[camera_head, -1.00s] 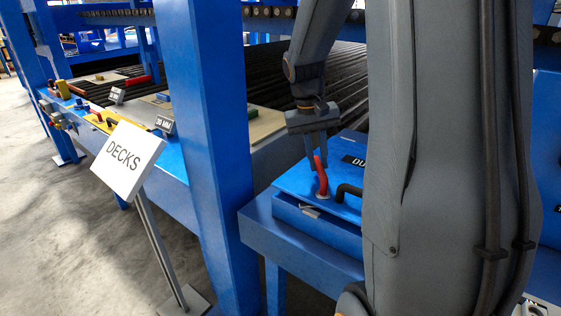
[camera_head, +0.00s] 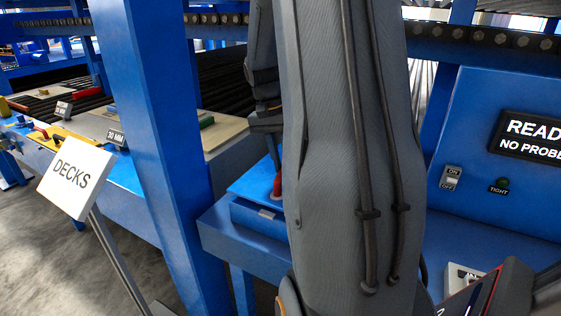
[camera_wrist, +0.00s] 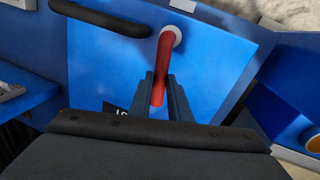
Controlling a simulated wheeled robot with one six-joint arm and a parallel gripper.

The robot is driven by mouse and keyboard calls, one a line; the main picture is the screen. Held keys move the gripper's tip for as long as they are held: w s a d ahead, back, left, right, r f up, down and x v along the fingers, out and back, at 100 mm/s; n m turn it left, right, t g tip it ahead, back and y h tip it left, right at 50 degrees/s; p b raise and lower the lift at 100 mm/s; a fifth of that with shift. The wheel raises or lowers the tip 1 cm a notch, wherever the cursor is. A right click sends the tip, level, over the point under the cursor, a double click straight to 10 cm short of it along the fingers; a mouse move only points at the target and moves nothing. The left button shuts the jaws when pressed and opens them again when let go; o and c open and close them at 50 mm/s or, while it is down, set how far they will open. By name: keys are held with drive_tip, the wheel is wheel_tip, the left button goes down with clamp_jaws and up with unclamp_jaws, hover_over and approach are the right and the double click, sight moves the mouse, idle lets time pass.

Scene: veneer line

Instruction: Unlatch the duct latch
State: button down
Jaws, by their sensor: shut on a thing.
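The red duct latch (camera_wrist: 164,50) is a lever on the blue duct box lid (camera_wrist: 220,65). Its pivot is a round pale boss near the lid's edge in the wrist view. My gripper (camera_wrist: 162,84) is shut on the lever's free end, one finger on each side. In the head view the red latch (camera_head: 277,188) shows just left of my arm, at the box's front corner. My gripper's fingers (camera_head: 272,150) are partly hidden there by my arm, as is most of the lid.
A black bar handle (camera_wrist: 100,18) is beside the latch on the box. A DECKS sign (camera_head: 76,178) and a blue post (camera_head: 155,150) stand left. A blue panel (camera_head: 480,200) with a READ... display (camera_head: 530,135) and ON/OFF switch (camera_head: 451,177) is at right.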

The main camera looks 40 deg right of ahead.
idle(0.3)
drive_tip(key=c, duration=1.6)
unclamp_jaws()
drive_tip(key=shift+s, duration=0.1)
drive_tip(key=shift+c, duration=0.2)
wheel_tip(320, 180, up, 8)
drive_tip(key=w+b, duration=0.1)
drive_tip(key=b, duration=0.1)
drive_tip(key=shift+w+a+f, duration=0.15)
drive_tip(key=shift+w+a, duration=0.05)
drive_tip(key=shift+a, duration=0.15)
drive_tip(key=s+a+f+n+t, duration=0.1)
drive_tip(key=a+f+n, duration=0.3)
drive_tip(key=a, duration=0.5)
drive_tip(key=s+a+f+n+t, duration=0.1)
drive_tip(key=s+a+f+n, duration=0.3)
drive_tip(key=a, duration=0.5)
drive_tip(key=s+a+f+n+t+y, duration=0.1)
drive_tip(key=s+a+f+n, duration=0.1)
drive_tip(key=a+f+n, duration=0.2)
drive_tip(key=a+f, duration=0.3)
drive_tip(key=a, duration=0.3)
drive_tip(key=shift+s+f, duration=0.25)
drive_tip(key=shift+s, duration=0.1)
